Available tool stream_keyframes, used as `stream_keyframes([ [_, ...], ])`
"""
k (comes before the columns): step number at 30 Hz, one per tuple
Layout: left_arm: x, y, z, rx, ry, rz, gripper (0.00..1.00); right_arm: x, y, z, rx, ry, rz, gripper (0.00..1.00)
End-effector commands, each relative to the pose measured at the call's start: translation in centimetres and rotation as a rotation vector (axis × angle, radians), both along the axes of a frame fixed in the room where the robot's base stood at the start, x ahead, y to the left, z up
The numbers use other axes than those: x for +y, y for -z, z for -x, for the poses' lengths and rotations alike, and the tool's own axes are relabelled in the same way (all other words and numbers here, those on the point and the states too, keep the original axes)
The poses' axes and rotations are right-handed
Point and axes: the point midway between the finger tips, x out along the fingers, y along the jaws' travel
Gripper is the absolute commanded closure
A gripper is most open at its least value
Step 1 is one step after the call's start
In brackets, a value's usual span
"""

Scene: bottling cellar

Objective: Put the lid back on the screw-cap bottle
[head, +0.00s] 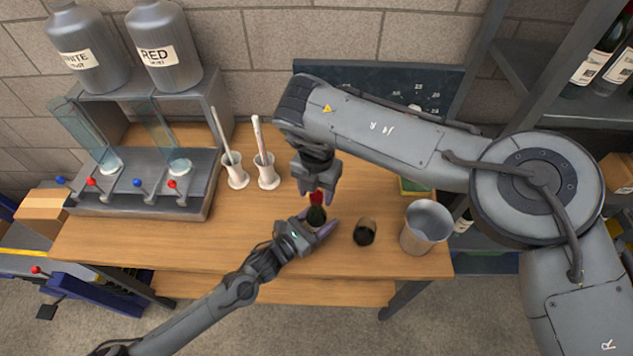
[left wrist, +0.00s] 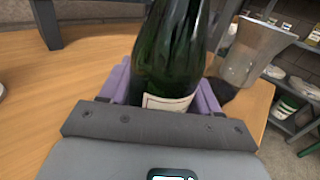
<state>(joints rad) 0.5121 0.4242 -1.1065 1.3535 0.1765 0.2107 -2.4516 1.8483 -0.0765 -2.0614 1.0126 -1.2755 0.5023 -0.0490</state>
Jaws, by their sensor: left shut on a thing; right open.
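The green glass bottle (head: 316,216) stands on the wooden table near its front edge. It also shows in the left wrist view (left wrist: 170,55), upright with a pale label and its top out of frame. My left gripper (head: 318,229) is shut on the bottle's body, with a purple finger on either side. A red lid (head: 316,198) shows at the top of the bottle; I cannot tell whether it is seated or turned tight. My right gripper (head: 316,193) is directly above, pointing down, open with its fingers around the red lid.
A dark cup-like object (head: 365,233) and a grey tumbler (head: 427,226) stand right of the bottle. Two white holders (head: 267,177) with sticks stand behind left. A dispenser (head: 145,190) with RED and WHITE tanks fills the table's left. The front left of the table is clear.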

Motion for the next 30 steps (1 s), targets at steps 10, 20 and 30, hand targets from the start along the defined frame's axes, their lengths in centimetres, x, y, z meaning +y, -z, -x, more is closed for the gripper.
stream_keyframes([
  [10, 0.08, 0.20, 0.02, 0.003, -0.001, -0.003, 1.00, -0.01, 0.34, 0.01, 0.000, 0.000, 0.000, 0.46],
  [20, 0.09, 0.20, 0.01, 0.003, -0.001, -0.003, 1.00, -0.01, 0.31, 0.01, 0.000, 0.000, 0.000, 0.94],
  [30, 0.09, 0.19, 0.01, 0.003, -0.001, -0.003, 1.00, -0.01, 0.31, 0.01, 0.000, 0.004, 0.000, 0.57],
])
